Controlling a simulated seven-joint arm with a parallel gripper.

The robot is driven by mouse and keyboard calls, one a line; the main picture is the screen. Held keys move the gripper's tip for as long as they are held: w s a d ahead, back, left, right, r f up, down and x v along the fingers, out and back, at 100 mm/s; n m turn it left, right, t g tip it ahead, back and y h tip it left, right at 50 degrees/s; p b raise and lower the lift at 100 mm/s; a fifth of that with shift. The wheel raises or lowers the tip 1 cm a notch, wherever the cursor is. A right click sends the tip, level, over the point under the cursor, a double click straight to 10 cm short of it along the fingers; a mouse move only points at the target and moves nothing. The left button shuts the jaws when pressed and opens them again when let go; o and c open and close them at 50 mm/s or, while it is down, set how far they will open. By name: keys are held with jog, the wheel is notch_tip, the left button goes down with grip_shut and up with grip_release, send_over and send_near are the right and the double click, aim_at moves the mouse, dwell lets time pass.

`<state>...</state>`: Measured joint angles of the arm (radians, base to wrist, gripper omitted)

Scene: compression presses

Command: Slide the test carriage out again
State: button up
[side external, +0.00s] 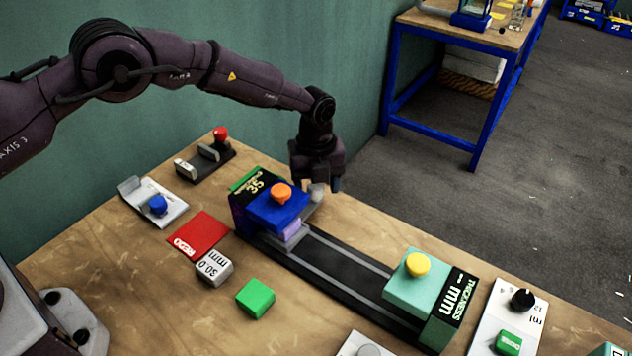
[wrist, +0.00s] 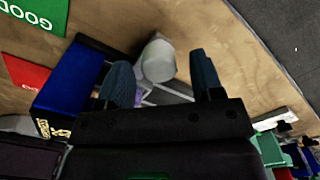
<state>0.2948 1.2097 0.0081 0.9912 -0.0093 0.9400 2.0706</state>
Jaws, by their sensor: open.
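The test carriage (side external: 290,240) is a grey plate on the dark rail track, at the blue press end. A lilac block (side external: 292,230) sits on it, partly hidden under the blue press head (side external: 275,212) with its orange knob (side external: 281,193). A pale grey rounded knob (side external: 316,192) stands at the carriage's far side. It also shows in the wrist view (wrist: 158,60), between the two dark blue fingertips. My gripper (side external: 318,184) is open around this knob, pointing down; in the wrist view (wrist: 163,75) a gap shows beside the fingers. Whether a finger touches it, I cannot tell.
The track (side external: 340,268) runs clear to the teal press (side external: 415,288) with its yellow knob. A red mat (side external: 199,234), a white 30.0 mm block (side external: 214,267) and a green block (side external: 255,298) lie on the near side. The blue housing (wrist: 72,80) stands close to my fingers.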

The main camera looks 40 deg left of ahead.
grip_shut()
jog(key=d, duration=1.2)
grip_release()
notch_tip(320, 180, up, 13)
dwell(0.3)
dwell(0.5)
